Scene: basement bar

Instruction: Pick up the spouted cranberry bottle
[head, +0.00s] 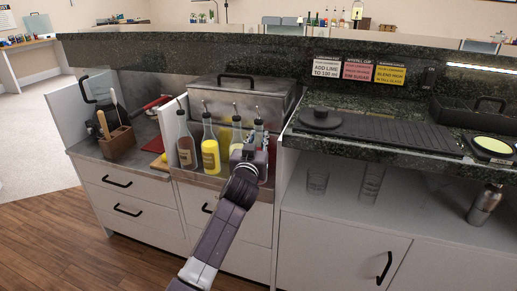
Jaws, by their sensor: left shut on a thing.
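Several spouted bottles stand in a row in the steel well of the counter. Further right are a bottle with yellow contents (237,135) and a clear-necked bottle (258,127), both partly covered by my gripper. My left gripper (249,154) is at these right-hand bottles, shut on one of them. Its fingertips and most of the held bottle are hidden behind the gripper body. My right gripper is not in view.
A steel lidded bin (245,95) stands behind the bottles. A wooden utensil holder (117,142) is to the left. A dark ribbed mat (385,132) lies on the counter to the right, above a shelf with glasses (371,183) and a shaker (485,204).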

